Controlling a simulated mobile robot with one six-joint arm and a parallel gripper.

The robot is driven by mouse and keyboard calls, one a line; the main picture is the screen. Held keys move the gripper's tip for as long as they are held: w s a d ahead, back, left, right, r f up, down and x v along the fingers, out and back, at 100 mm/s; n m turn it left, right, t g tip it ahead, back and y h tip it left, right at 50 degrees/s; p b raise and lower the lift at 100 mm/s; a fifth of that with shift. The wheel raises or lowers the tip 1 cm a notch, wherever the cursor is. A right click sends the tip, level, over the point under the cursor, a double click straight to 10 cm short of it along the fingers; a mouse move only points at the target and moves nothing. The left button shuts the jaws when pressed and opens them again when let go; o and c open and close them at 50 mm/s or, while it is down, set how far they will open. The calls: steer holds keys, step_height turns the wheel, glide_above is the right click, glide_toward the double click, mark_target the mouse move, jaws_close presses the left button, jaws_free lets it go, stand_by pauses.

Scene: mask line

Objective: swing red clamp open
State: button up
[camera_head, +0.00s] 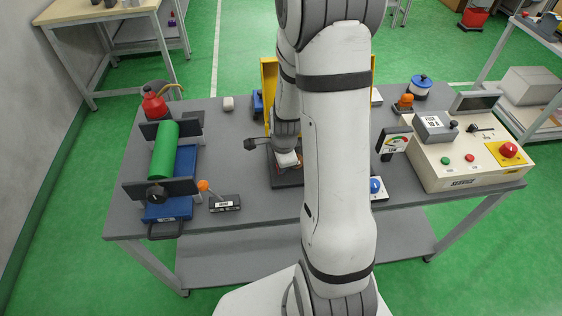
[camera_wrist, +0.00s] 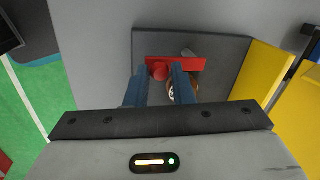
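A narrow gap seems to show beside the knob; contact cannot be made out. A brownish round part is partly hidden behind the right finger. In the head view my gripper (camera_head: 287,158) is low over the dark base at the table's middle, and my arm hides most of the clamp.
A yellow upright (camera_head: 268,85) stands behind the base, and a yellow wall (camera_wrist: 262,72) is close right of my fingers in the wrist view. A green roll (camera_head: 164,150) on a blue fixture is at left. A control box (camera_head: 455,165) is at right.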

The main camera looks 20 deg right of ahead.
steer(key=o, duration=0.4)
step_height(320, 180, up, 8)
steer(key=s, duration=0.1)
steer(key=shift+s+f, duration=0.2)
steer(key=shift+s, duration=0.05)
steer(key=shift+a, duration=0.1)
stand_by(0.5)
steer(key=s+a+r+n, duration=0.3)
steer(key=s+r+n, duration=0.4)
steer(key=n, duration=0.2)
steer(key=s+a+r+n+t, duration=0.1)
steer(key=s+a+r+n, duration=0.3)
steer(key=s+r+n, duration=0.3)
steer(key=r+n, duration=0.1)
steer(key=n, duration=0.2)
steer(key=shift+a+r, duration=0.2)
steer(key=shift+a, duration=0.1)
